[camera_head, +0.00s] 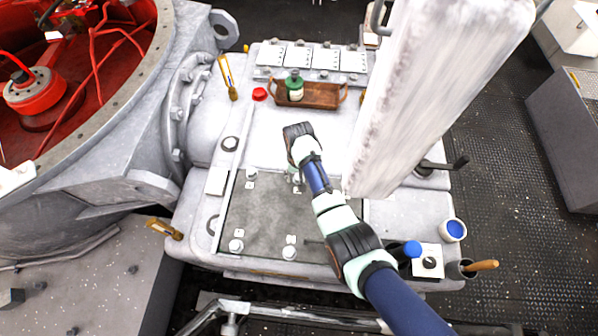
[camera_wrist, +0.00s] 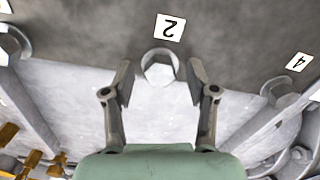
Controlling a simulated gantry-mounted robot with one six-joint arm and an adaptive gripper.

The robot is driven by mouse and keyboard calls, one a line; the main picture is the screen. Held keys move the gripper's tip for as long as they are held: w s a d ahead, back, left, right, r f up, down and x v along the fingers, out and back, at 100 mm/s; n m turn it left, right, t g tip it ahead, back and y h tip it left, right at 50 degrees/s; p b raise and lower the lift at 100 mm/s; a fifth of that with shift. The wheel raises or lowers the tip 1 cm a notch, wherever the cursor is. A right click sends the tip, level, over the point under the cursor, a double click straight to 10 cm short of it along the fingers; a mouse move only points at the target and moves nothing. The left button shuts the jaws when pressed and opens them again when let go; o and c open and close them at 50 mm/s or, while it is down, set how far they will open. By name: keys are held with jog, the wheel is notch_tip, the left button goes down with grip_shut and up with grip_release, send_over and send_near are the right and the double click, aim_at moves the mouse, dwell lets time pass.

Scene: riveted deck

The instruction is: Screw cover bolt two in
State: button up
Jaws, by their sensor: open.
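The dark cover plate (camera_head: 262,212) lies on the pale machine block, with silver bolts and small number labels near its corners. Cover bolt two (camera_wrist: 160,68) shows in the wrist view as a silver hex head beside the white label "2" (camera_wrist: 169,27). My gripper (camera_wrist: 159,82) is open, its two fingers on either side of the bolt head, with gaps at both sides. I cannot tell how far the bolt is in. In the head view my gripper (camera_head: 296,179) is over the plate's far edge, and my arm hides much of that area.
Another bolt (camera_wrist: 283,88) by label "4" is at right in the wrist view.

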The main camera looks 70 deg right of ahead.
notch_tip(320, 180, up, 12)
dwell(0.3)
jog(key=shift+f, duration=0.1)
dwell(0.4)
